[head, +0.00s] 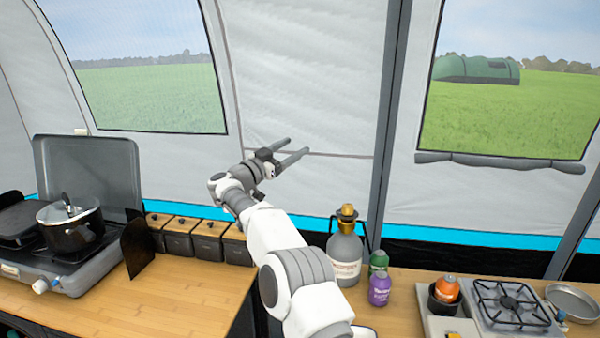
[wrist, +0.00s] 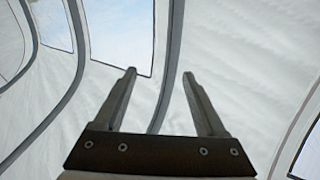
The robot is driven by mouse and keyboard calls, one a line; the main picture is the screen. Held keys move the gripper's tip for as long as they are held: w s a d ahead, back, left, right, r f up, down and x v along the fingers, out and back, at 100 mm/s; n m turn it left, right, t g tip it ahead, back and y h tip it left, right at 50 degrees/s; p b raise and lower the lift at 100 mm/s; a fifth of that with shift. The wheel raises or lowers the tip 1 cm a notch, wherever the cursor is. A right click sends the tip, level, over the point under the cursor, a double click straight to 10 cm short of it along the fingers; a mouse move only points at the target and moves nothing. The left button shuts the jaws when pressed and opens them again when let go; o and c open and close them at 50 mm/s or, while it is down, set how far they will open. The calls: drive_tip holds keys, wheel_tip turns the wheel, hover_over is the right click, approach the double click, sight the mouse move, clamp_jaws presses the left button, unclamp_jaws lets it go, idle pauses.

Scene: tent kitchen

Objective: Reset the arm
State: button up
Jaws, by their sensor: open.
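My gripper (head: 290,151) is raised well above the counter, in front of the white tent wall. Its two fingers are apart with nothing between them. In the wrist view my gripper (wrist: 160,75) also shows open and empty, with only tent wall, a window and a grey tent pole behind it. My white and grey arm reaches up from the bottom middle of the head view and hides part of the counter.
A stove with a black pot (head: 72,230) stands at left. Several dark canisters (head: 178,238) line the counter's back. A grey bottle (head: 344,262), a purple jar (head: 379,290) and a small burner (head: 508,300) stand at right. The left wooden counter (head: 160,300) has bare room in front.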

drive_tip(key=s+a+r+n+t+y+p, duration=0.1)
drive_tip(key=a+r+n+t+y, duration=0.2)
drive_tip(key=r+n+t+y, duration=1)
drive_tip(key=s+r+g+y, duration=0.4)
drive_tip(key=s+r+g, duration=0.4)
drive_tip(key=s+d+f+g+h+p, duration=0.1)
drive_tip(key=s+d+f+g, duration=0.3)
drive_tip(key=s+f, duration=0.5)
drive_tip(key=s+d+f+m+g+p, duration=0.1)
drive_tip(key=s+d+f+g, duration=0.4)
drive_tip(key=s, duration=1.6)
drive_tip(key=s+d+f+g+h+p, duration=0.1)
drive_tip(key=s+d+f+g, duration=0.4)
drive_tip(key=s+d+f, duration=0.5)
drive_tip(key=s+f, duration=0.3)
drive_tip(key=s, duration=0.2)
drive_tip(key=shift+d+m+h, duration=0.2)
drive_tip(key=shift+m+h, duration=0.1)
drive_tip(key=shift+m, duration=0.1)
drive_tip(key=c, duration=0.3)
drive_tip(key=shift+a, duration=0.15)
drive_tip(key=shift+c, duration=0.3)
drive_tip(key=shift+a, duration=0.1)
